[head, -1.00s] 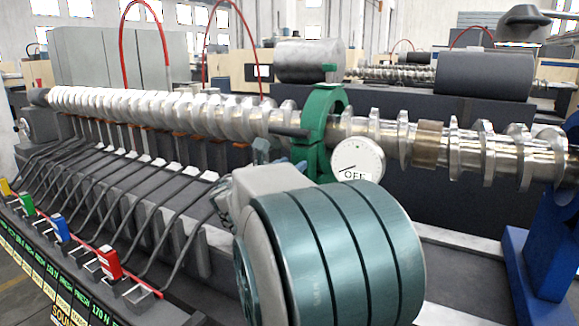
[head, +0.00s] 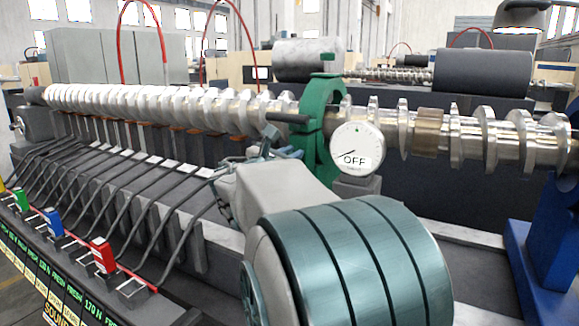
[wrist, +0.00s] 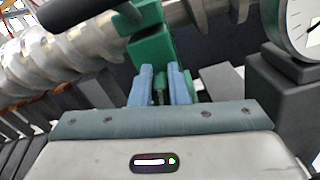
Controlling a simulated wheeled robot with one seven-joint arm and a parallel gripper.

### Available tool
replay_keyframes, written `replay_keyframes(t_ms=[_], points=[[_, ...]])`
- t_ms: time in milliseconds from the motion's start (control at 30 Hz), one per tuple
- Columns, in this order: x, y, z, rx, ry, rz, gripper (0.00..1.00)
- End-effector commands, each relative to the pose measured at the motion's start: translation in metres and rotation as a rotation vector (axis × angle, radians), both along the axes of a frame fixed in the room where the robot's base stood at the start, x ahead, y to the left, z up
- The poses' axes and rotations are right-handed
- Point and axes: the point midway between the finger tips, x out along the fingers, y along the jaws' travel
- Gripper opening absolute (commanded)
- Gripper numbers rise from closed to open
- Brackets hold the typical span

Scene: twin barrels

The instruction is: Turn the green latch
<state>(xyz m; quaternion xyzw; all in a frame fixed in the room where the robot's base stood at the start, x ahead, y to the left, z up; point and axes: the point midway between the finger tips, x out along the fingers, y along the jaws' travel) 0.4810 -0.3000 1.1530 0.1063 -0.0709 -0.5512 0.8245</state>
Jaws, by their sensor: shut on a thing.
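The green latch (head: 318,135) is a green ring-shaped clamp around the metal screw shaft, with a dark bar sticking out to its left. In the head view my gripper (head: 280,150) is at its lower left side, partly hidden by my own wrist. In the wrist view the green latch (wrist: 150,45) rises at top centre. My gripper's two blue fingers (wrist: 161,84) are shut on a narrow dark green part below the green block. The exact contact is small and partly hidden.
A white round dial (head: 357,148) reading OFF stands close right of the latch. The long screw shaft (head: 150,108) runs across behind. Black curved rods (head: 130,190) and coloured levers (head: 103,255) lie left. A blue stand (head: 550,240) is at right.

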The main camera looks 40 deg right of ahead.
Motion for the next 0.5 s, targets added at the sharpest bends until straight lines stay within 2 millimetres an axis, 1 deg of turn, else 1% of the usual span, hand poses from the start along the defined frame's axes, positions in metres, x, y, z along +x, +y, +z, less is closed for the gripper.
replay_keyframes(t_ms=[33,500], points=[[-0.001,-0.0001,-0.0078,0.014,-0.044,0.001,0.0],[-0.0096,-0.0033,-0.0138,0.187,-0.456,0.003,0.0]])
